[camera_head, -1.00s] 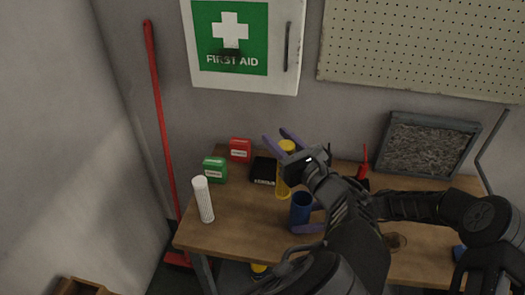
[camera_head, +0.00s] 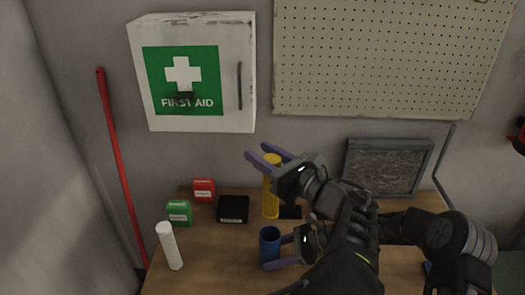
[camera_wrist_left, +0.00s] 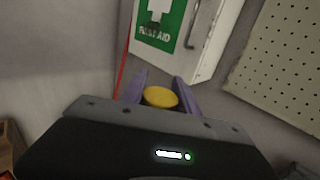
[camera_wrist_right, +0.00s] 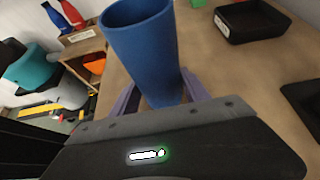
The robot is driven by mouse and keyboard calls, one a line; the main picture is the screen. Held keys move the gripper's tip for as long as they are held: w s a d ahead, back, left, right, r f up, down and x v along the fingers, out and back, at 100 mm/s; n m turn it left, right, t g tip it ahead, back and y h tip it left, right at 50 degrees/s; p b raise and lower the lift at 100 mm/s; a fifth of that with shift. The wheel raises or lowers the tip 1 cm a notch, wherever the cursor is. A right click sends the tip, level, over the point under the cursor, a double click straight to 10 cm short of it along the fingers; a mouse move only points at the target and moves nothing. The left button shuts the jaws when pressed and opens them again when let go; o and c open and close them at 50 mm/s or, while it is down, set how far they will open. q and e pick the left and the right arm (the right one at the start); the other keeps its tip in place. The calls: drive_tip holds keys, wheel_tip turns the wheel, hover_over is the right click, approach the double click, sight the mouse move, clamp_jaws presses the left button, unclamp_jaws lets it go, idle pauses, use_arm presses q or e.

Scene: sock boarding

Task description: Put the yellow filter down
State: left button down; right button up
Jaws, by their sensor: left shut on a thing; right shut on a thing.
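The yellow filter (camera_head: 271,195) is an upright cylinder near the back of the workbench. My left gripper (camera_head: 268,158) is shut on its upper part. Its round yellow top also shows between the purple fingers in the left wrist view (camera_wrist_left: 160,97). I cannot tell whether its lower end touches the bench. My right gripper (camera_head: 283,255) is shut on an upright blue open-topped cylinder (camera_head: 269,246), left of and below my right wrist in the head view. The blue cylinder fills the middle of the right wrist view (camera_wrist_right: 145,50).
On the wooden bench (camera_head: 205,260) stand a white cylinder (camera_head: 169,246), a green box (camera_head: 179,213), a red box (camera_head: 203,190) and a black tray (camera_head: 233,207). A flat dark piece (camera_head: 290,212) lies right of the filter. A framed grey panel (camera_head: 387,168) leans at the back.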

sight(264, 212)
use_arm(q)
wheel_tip(264, 212, down, 19)
drive_tip(key=shift+r, duration=0.15)
idle(0.8)
drive_tip(key=c, duration=0.9)
unclamp_jaws()
drive_tip(key=shift+o, duration=0.2)
drive_tip(key=shift+d, duration=0.1)
drive_tip(key=v, duration=1)
drive_tip(key=shift+r, duration=0.1)
use_arm(e)
drive_tip(key=o, duration=1.1)
drive_tip(key=shift+c, duration=0.2)
